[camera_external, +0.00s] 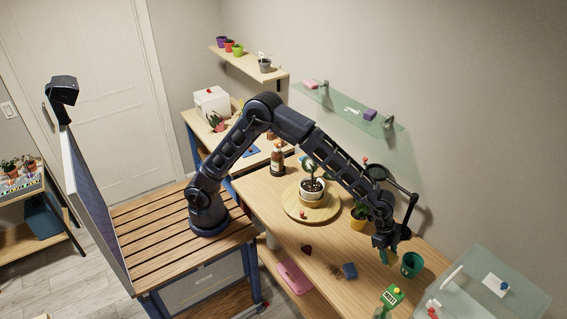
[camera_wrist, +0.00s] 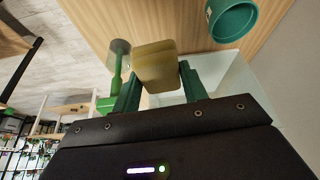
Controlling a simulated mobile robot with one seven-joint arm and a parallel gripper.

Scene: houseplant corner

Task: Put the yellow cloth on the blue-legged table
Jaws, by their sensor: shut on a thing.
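My gripper (camera_external: 388,252) hangs over the right end of the long wooden table. In the wrist view its green fingers (camera_wrist: 155,88) are shut on a soft-looking, block-shaped dull yellow thing, which I take for the yellow cloth (camera_wrist: 156,62). Only a small yellowish bit of it shows by the fingers in the external view. The blue-legged table (camera_external: 188,115) stands at the back left by the wall, with a white box and a pink-and-green plant on it. My arm partly hides it.
A green pot (camera_external: 412,264) stands just right of my gripper, and a green device (camera_external: 392,296) is in front. A blue block (camera_external: 349,270) lies to the left. A potted plant (camera_external: 312,188) stands on a round board. A glass shelf (camera_external: 345,108) is on the wall behind my arm.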

